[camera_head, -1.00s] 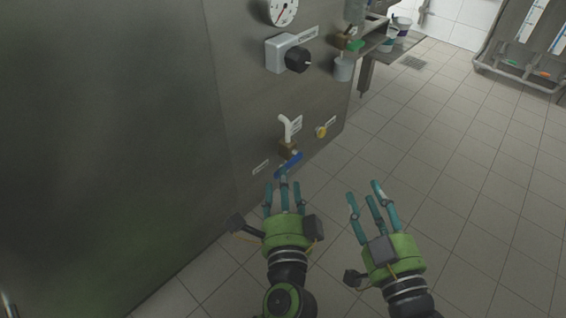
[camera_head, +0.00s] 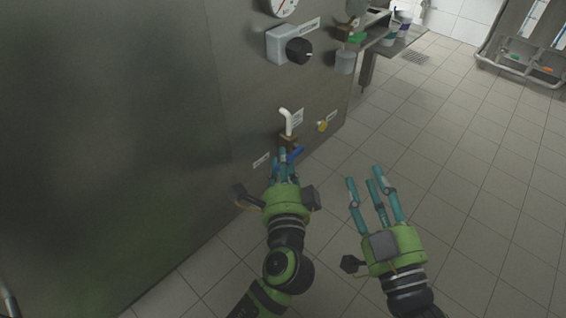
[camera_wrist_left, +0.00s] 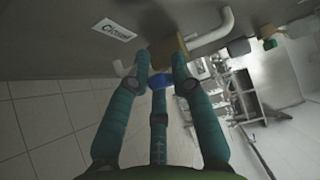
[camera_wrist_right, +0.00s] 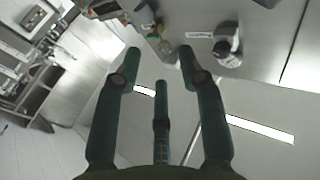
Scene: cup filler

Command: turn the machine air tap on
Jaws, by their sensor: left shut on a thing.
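The air tap has a brass body (camera_head: 289,141) and a blue lever (camera_head: 297,154), low on the machine's steel front below a bent white pipe (camera_head: 286,120). My left gripper (camera_head: 283,156) is at the tap, its teal fingers shut on the blue lever and partly hiding it. The left wrist view shows the lever (camera_wrist_left: 158,83) between the fingertips, the brass body (camera_wrist_left: 166,52) just beyond and a "Closed" label (camera_wrist_left: 114,30) to the left. My right gripper (camera_head: 370,183) is open and empty, away from the machine over the floor.
A black knob (camera_head: 298,50) on a grey box and a gauge (camera_head: 283,5) sit higher on the panel. A small yellow knob (camera_head: 322,126) is right of the tap. The tiled floor (camera_head: 450,190) at right is clear.

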